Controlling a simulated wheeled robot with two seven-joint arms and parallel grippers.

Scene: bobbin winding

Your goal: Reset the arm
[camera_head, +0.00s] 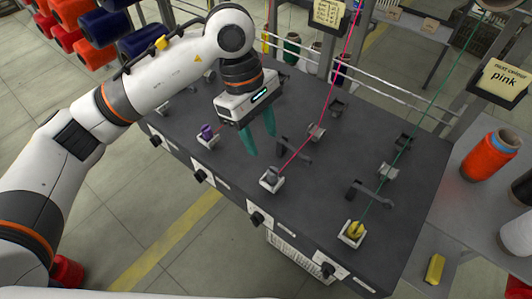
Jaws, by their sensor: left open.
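My left arm comes in from the left, and its gripper (262,142) hangs over the dark winding table (310,205) with its teal fingers apart and nothing between them. A small purple bobbin (207,131) sits in a white holder to the left of the gripper. A grey bobbin (271,174) sits in a white holder in front of it, with a pink thread (325,110) running up from it. A yellow bobbin (355,229) sits in a holder at the right, with a green thread (420,125) running up. My right gripper does not show.
Large orange and blue spools (95,26) hang at the upper left. A metal rail (400,98) runs behind the table. A yellow piece (434,269) lies at the lower right.

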